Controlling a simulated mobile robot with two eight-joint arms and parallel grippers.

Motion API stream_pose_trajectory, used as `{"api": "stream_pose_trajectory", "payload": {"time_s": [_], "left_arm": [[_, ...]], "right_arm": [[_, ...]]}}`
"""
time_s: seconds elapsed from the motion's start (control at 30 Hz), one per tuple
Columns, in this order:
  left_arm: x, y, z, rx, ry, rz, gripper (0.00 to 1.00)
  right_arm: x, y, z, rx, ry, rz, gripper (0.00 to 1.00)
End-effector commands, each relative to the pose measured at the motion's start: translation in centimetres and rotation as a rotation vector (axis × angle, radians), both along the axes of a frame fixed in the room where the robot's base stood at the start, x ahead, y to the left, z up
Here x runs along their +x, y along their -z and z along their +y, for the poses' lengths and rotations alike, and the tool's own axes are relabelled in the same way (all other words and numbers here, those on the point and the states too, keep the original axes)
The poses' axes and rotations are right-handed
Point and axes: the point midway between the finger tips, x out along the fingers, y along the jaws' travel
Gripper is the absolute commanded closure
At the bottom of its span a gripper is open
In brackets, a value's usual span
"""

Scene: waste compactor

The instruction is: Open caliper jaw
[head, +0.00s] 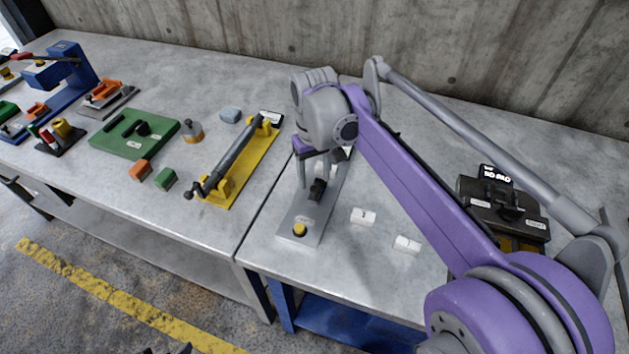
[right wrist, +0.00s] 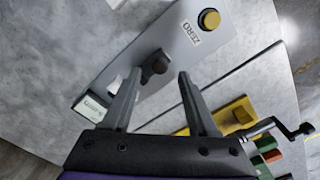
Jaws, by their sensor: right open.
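The caliper fixture is a grey plate (head: 296,229) with a yellow button (head: 299,229) at its near end, standing on the right-hand table. In the right wrist view the plate (right wrist: 180,50) shows a ZERO label, the yellow button (right wrist: 209,19) and a dark knob (right wrist: 155,66). The knob also shows in the head view (head: 317,190). My right gripper (head: 317,185) is over the plate, pointing down. In the right wrist view its open fingers (right wrist: 157,82) lie to either side of the knob; I cannot tell whether they touch it. My wrist hides the plate's far part. My left gripper is not in view.
Two white labelled blocks (head: 363,217) (head: 407,245) lie right of the plate. A yellow fixture with a crank (head: 240,165) stands left, beyond the table seam. A dark box fixture (head: 503,215) stands at right. The concrete wall (head: 480,45) is behind.

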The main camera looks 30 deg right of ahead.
Motion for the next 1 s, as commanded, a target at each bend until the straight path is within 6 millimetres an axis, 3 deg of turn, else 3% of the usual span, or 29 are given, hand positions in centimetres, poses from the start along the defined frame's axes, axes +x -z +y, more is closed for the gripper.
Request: {"api": "stream_pose_trajectory", "payload": {"time_s": [0.2, 0.4, 1.0], "left_arm": [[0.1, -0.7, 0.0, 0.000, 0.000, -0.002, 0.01], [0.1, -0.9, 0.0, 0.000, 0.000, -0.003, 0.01], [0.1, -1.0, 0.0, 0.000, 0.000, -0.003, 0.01]], "right_arm": [[0.0, -4.6, 0.0, 0.000, 0.000, 0.000, 0.41], [0.0, -7.0, 0.0, 0.000, 0.000, 0.000, 0.41], [0.0, -7.5, 0.0, 0.000, 0.000, -0.001, 0.41]]}}
